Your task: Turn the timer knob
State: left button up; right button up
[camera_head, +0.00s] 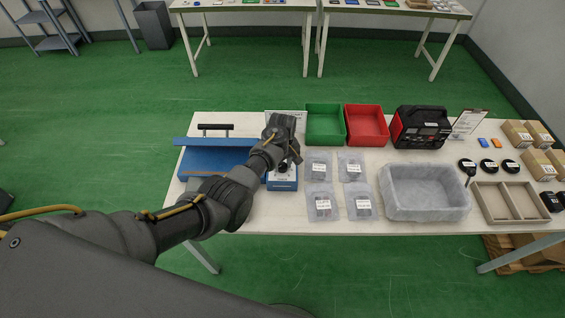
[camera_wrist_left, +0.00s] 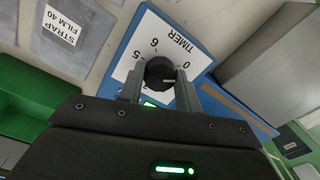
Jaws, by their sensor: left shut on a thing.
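The timer knob (camera_wrist_left: 160,74) is a round black knob on a white dial plate (camera_wrist_left: 185,45) marked TIMER, with numbers around it, in the left wrist view. The plate sits on a blue box, whose front (camera_head: 282,182) shows in the head view beside the blue machine. My left gripper (camera_wrist_left: 160,85) is shut on the knob, with one finger on each side of it. My right gripper is in neither view.
A blue machine with a black handle (camera_head: 215,127) stands left of the gripper. A green bin (camera_head: 325,139) and a red bin (camera_head: 367,139) stand behind at right.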

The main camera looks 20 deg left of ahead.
pick_arm(q)
jog(key=m+p, duration=0.1)
jog(key=m, duration=0.1)
jog(key=shift+r+m, duration=0.15)
jog(key=shift+m, duration=0.25)
jog(key=m+p, duration=0.1)
jog(key=m, duration=0.1)
jog(key=shift+m, duration=0.4)
jog(key=m, duration=0.5)
jog(key=shift+w+a, duration=0.1)
jog(key=m, duration=0.7)
jog(key=shift+m, duration=0.3)
jog(key=m, duration=0.6)
jog(key=shift+b, duration=0.3)
jog(key=o, duration=1)
